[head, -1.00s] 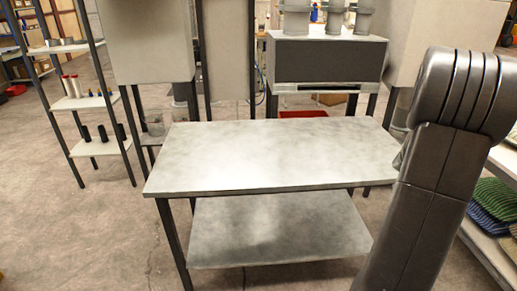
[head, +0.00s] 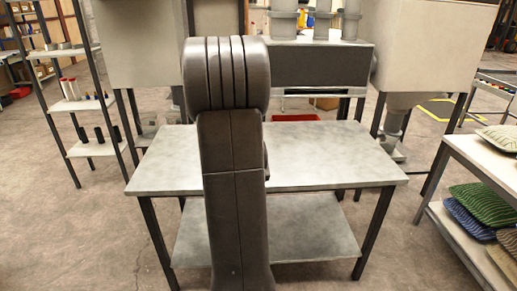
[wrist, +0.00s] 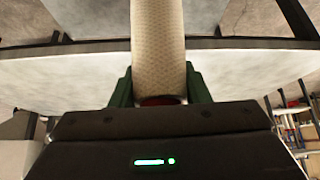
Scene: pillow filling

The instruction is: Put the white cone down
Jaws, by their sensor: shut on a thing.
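The white cone (wrist: 158,45) shows in the wrist view as a pale, textured, long body with a dark red end near my gripper. My gripper (wrist: 160,92) has green fingers, one on each side of the cone, shut on it. In the head view my dark arm stands in front of the grey metal table (head: 330,155) and hides the gripper and the cone. The tabletop also shows in the wrist view (wrist: 60,78), behind the cone. I cannot tell the gap between cone and table.
The visible tabletop is bare, and a lower shelf (head: 320,235) is empty. A rack at left holds white-and-red cones (head: 70,89) and black cones (head: 99,134). At right, a side shelf (head: 480,160) carries cushions (head: 484,203). A machine (head: 320,65) stands behind the table.

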